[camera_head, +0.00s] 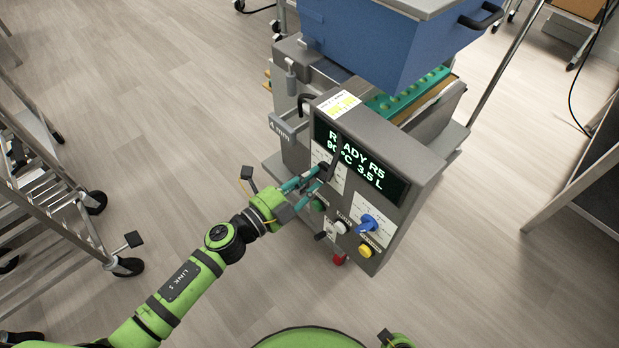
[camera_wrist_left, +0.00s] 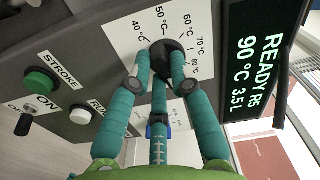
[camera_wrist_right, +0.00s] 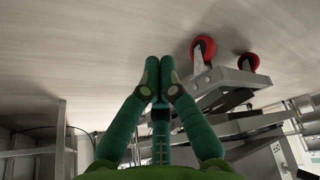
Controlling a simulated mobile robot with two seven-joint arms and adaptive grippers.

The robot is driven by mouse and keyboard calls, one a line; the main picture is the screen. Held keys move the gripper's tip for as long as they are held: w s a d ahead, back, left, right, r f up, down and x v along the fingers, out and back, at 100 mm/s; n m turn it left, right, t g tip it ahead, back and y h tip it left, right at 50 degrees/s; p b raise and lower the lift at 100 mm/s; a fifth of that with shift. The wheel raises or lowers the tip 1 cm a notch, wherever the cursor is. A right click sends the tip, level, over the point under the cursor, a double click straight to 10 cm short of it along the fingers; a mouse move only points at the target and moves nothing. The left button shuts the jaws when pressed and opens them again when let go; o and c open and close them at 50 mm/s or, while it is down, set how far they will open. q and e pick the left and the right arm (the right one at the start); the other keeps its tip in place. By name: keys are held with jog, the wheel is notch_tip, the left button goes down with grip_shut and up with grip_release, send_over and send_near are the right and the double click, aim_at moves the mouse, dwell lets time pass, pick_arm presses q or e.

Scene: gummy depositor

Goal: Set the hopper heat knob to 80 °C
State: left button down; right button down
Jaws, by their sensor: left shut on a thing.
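The black hopper heat knob (camera_wrist_left: 170,58) sits on the grey control panel, ringed by a printed scale with 40, 50, 60, 70 and 80 °C marks. My left gripper (camera_wrist_left: 162,75) is shut on this knob; in the head view the left gripper (camera_head: 318,178) reaches it from the left. The fingers cover part of the knob, so I cannot tell where its pointer stands. The display (camera_wrist_left: 256,60) reads READY R5, 90 °C, 3.5 L; it also shows in the head view (camera_head: 360,162). My right gripper (camera_wrist_right: 159,65) is shut and empty, away from the panel.
Below the knob are a green stroke button (camera_wrist_left: 41,82), a black toggle (camera_wrist_left: 25,122), a white button (camera_wrist_left: 80,115), a blue rotary switch (camera_head: 368,222) and a yellow button (camera_head: 365,249). The blue hopper (camera_head: 375,40) is above. A wheeled rack (camera_head: 60,190) stands left; floor between is clear.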

jog(key=shift+s+r, duration=0.1)
jog(key=shift+r, duration=0.05)
pick_arm(q)
jog(key=shift+r+n+p, duration=0.1)
jog(key=shift+n+p, duration=0.4)
jog(key=shift+n, duration=0.1)
jog(key=shift+s+d+f+n+p, duration=0.1)
jog(key=shift+n+p, duration=0.85)
jog(key=shift+n, duration=0.7)
jog(key=shift+s+d+f+n+p, duration=0.1)
jog(key=shift+n+p, duration=0.85)
jog(key=shift+n, duration=0.7)
jog(key=c, duration=1.1)
grip_release()
jog(key=v, duration=1.2)
pick_arm(e)
jog(key=s+r+g, duration=0.1)
jog(key=s+g, duration=0.2)
jog(key=s, duration=0.9)
jog(key=shift+s+d+r, duration=0.15)
jog(key=shift+s+d, duration=0.2)
